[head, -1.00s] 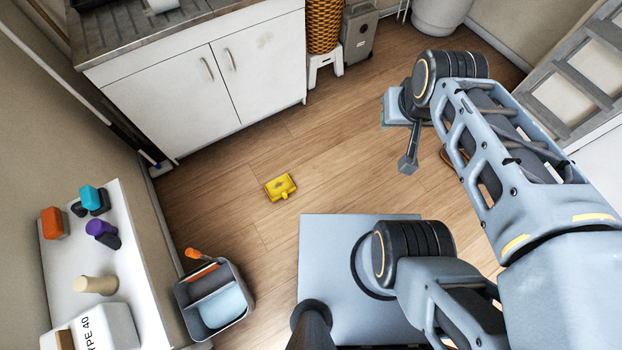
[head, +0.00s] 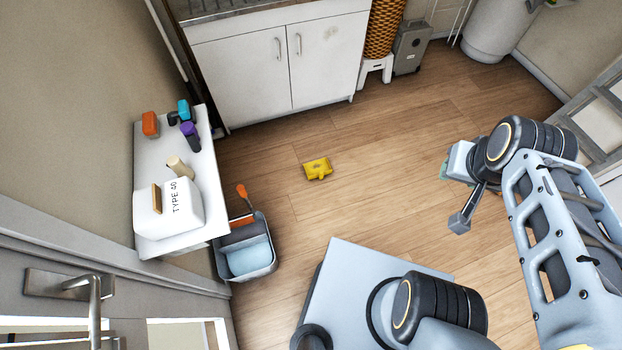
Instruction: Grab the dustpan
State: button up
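A small yellow object (head: 318,168) lies on the wooden floor in the middle of the head view. My gripper (head: 460,222) hangs at the end of my arm on the right, well apart from the yellow object.
A grey bin (head: 247,262) with an orange-handled item stands on the floor at left, beside a white table (head: 146,226) holding bottles and a box. A white cabinet (head: 268,70) stands behind. A door handle (head: 90,287) shows lower left. Floor around the yellow object is clear.

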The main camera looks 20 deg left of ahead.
aim_at(320, 168)
jog(key=u, duration=0.95)
jog(key=i, duration=0.95)
jog(key=z, duration=0.05)
jog(key=k, duration=0.45)
jog(key=z, duration=1.35)
jog(key=i, duration=1.85)
jog(key=u, duration=2.75)
